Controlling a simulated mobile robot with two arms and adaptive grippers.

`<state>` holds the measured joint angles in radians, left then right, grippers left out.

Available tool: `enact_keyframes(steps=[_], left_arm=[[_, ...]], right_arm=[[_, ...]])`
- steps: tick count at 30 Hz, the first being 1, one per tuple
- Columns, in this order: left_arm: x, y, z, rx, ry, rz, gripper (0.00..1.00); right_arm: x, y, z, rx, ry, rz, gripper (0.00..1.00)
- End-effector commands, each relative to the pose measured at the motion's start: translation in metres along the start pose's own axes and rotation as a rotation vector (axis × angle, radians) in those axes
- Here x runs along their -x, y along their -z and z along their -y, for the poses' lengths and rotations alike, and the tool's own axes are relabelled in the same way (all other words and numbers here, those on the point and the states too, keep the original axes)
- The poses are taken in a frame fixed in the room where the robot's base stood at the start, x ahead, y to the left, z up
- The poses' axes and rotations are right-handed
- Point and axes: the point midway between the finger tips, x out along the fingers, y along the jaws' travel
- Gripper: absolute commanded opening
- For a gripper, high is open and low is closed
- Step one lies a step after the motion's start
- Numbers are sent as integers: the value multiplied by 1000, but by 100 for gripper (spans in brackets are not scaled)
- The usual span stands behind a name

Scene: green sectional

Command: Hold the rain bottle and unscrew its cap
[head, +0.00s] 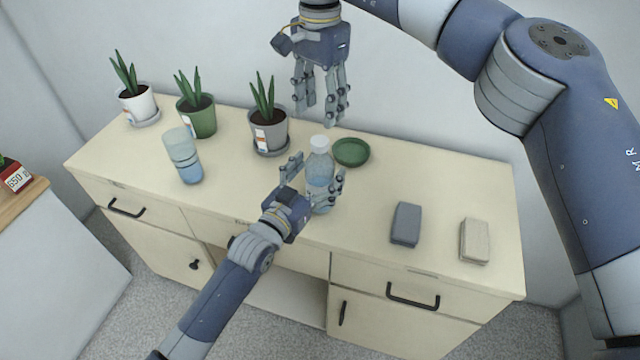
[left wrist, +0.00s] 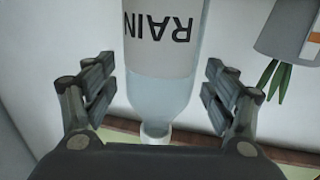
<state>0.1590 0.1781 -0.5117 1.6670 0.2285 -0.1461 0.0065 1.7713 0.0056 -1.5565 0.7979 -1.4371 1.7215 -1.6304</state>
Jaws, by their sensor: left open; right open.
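The rain bottle (head: 319,170) stands upright on the cream cabinet top, clear with bluish water and a white cap (head: 319,142). My left gripper (head: 316,176) is open, with its fingers on either side of the bottle. In the left wrist view the bottle (left wrist: 163,92) appears upside down with its RAIN label, between the spread fingers of my left gripper (left wrist: 160,72). Small gaps seem to show beside the bottle there. My right gripper (head: 318,113) is open and empty, pointing down above and behind the cap.
A green saucer (head: 351,153) lies just right of the bottle. Potted plants stand along the back: white (head: 138,106), green (head: 199,122) and grey (head: 270,136). A clear blue-bottomed container (head: 184,157) stands at left. Grey (head: 406,224) and beige (head: 475,241) blocks lie at right.

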Motion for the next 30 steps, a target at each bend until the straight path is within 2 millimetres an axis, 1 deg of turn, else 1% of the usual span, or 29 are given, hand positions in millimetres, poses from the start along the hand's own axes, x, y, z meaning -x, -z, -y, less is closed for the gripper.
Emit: enact_keyframes(steps=[3, 11, 12, 14, 15, 17, 18, 20, 21, 22, 26, 30], left_arm=[[-6, 0, 0, 0, -1, -1, 78], [-7, 0, 0, 0, -1, 0, 78], [-7, 0, 0, 0, -1, 0, 73], [-7, 0, 0, 0, 0, 0, 60], [-7, 0, 0, 0, 0, 0, 51], [-7, 0, 0, 0, 0, 0, 37], [-7, 0, 0, 0, 0, 0, 28], [-7, 0, 0, 0, 0, 0, 14], [-7, 0, 0, 0, 0, 0, 5], [-7, 0, 0, -1, 0, 0, 0], [-7, 0, 0, -1, 0, 0, 0], [-6, 0, 0, -1, 0, 0, 0]], right_arm=[[0, 0, 0, 1, 0, 0, 48], [0, 0, 0, 0, 0, 0, 48], [0, 0, 0, 0, 0, 0, 48], [0, 0, 0, 0, 0, 0, 48], [0, 0, 0, 0, 0, 0, 48], [0, 0, 0, 0, 0, 0, 48], [0, 0, 0, 0, 0, 0, 48], [0, 0, 0, 0, 0, 0, 48], [0, 0, 0, 0, 0, 0, 48], [0, 0, 0, 0, 0, 0, 48], [0, 0, 0, -30, 0, 0, 48], [0, 0, 0, -155, 0, 0, 48]])
